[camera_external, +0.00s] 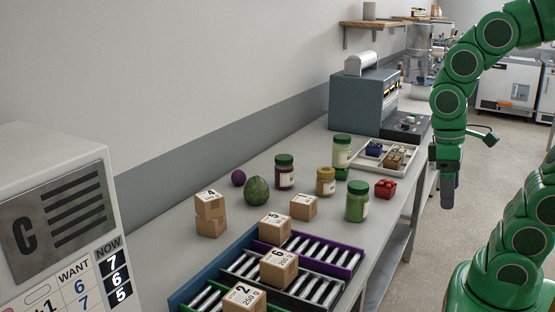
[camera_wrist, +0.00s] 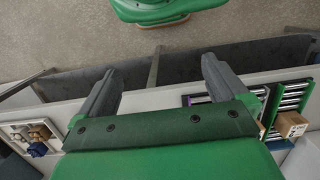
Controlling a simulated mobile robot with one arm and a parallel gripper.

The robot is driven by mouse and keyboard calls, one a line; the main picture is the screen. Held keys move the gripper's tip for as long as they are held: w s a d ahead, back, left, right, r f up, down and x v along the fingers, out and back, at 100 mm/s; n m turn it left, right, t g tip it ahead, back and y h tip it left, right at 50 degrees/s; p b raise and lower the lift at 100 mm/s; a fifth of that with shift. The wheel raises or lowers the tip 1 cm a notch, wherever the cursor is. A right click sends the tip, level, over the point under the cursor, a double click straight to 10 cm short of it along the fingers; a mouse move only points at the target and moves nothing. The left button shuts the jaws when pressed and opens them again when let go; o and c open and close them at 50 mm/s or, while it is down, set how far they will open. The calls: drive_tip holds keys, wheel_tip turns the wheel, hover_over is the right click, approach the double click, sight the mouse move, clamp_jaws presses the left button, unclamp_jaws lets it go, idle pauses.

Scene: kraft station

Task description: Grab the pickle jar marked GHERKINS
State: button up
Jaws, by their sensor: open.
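Several lidded jars stand upright on the grey counter (camera_external: 240,222); their labels are too small to read, so I cannot tell which says GHERKINS. A tall light-green jar (camera_external: 342,157) with a green lid stands at the back. A shorter green jar (camera_external: 357,203) stands nearer the front edge. A dark red jar (camera_external: 284,174) and a mustard-yellow jar (camera_external: 326,183) stand to their left. My gripper (camera_external: 447,198) points down, right of the jars and apart from them. In the wrist view my gripper (camera_wrist: 158,75) is open and empty, with no jar in sight.
Numbered boxes (camera_external: 278,267) and a roller rack (camera_external: 318,251) fill the near counter. A white divided tray (camera_external: 366,163) and a grey machine (camera_external: 362,100) stand behind.

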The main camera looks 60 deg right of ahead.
drive_tip(key=w+d+r+m+t+y, duration=0.1)
drive_tip(key=w+d+r+m+y, duration=0.1)
drive_tip(key=w+m+y, duration=0.35)
drive_tip(key=w+d+r+m+t+y, duration=0.1)
drive_tip(key=w+r+m+y, duration=0.15)
drive_tip(key=w+m, duration=0.6)
drive_tip(key=w+d+m+t+y, duration=0.2)
drive_tip(key=w+d+m+t, duration=0.25)
drive_tip(key=d, duration=0.45)
drive_tip(key=w+d+m+t+y, duration=0.1)
drive_tip(key=w+d+m+t, duration=0.2)
drive_tip(key=d+m, duration=0.4)
drive_tip(key=n, duration=0.1)
approach(347, 206)
drive_tip(key=shift+g, duration=0.25)
drive_tip(key=shift+x, duration=3.25)
drive_tip(key=shift+r, duration=0.1)
drive_tip(key=c, duration=1.4)
